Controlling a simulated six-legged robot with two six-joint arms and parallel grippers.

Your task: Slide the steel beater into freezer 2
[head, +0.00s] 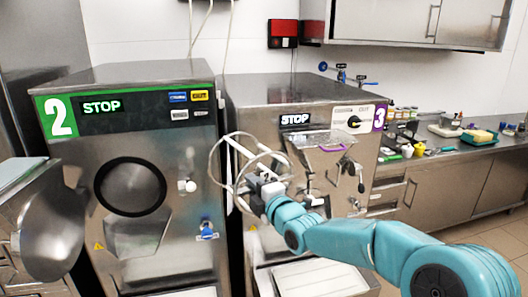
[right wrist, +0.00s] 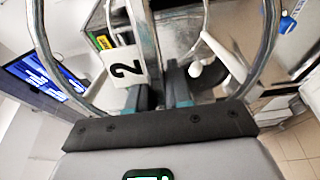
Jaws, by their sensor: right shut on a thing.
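Freezer 2 (head: 150,260) stands at the left, with a green "2" panel reading STOP. Its round dark opening (head: 133,187) faces me. The steel beater (head: 213,160), an open frame of curved rods, is held in the air in front of the gap between freezers 2 and 3, right of the opening and apart from it. My right gripper (head: 262,188) is shut on it. My left gripper is not in view.
Freezer 3 (head: 310,92) stands close on the right, with a chute and handle at its front. A curved steel piece (head: 55,230) juts out left of freezer 2. A cluttered counter (head: 450,150) is at far right.

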